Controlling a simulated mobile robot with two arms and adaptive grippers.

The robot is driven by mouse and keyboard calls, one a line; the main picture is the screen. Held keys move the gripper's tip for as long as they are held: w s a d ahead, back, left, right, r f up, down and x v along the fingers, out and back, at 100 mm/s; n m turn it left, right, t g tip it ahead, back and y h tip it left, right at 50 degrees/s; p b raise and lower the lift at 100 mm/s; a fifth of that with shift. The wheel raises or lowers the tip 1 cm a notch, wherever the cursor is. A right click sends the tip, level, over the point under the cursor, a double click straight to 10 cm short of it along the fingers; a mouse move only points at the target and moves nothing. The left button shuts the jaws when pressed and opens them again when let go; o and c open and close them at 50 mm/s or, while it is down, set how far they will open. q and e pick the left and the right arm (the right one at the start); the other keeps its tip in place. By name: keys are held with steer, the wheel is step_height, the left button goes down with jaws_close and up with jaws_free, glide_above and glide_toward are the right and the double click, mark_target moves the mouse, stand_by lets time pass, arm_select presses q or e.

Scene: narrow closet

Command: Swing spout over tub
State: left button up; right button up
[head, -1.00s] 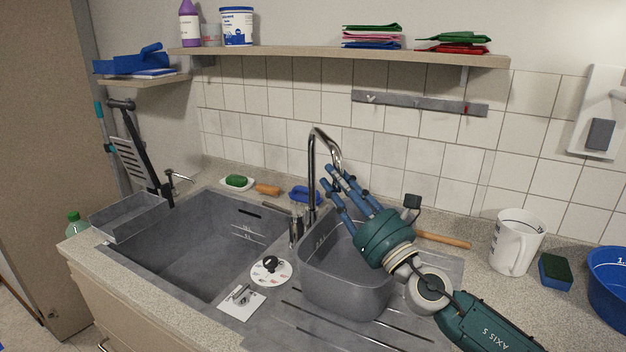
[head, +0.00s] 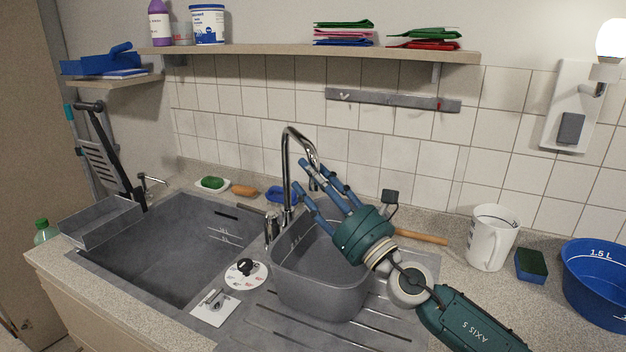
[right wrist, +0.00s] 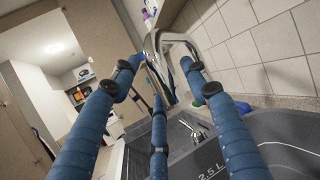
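The chrome spout (head: 286,165) arches up behind the sink and curves right and down. Its end is close to the back of the grey tub (head: 318,295), partly hidden by my fingers; I cannot tell whether it is over the opening. The tub stands on the ribbed drainer right of the basin. My right gripper (head: 312,175) is open, its blue fingers spread at the spout's downward end. In the right wrist view the spout (right wrist: 152,48) shows between the fingers (right wrist: 158,80); contact cannot be told. My left gripper is not in view.
The grey basin (head: 165,255) lies left of the tub, with a small grey tray (head: 100,222) on its left edge. A white jug (head: 490,238), a sponge (head: 531,265) and a blue bowl (head: 597,283) stand at right. A shelf (head: 300,52) runs above.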

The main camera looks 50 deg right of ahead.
steer(key=shift+r, duration=5)
steer(key=shift+c, duration=0.3)
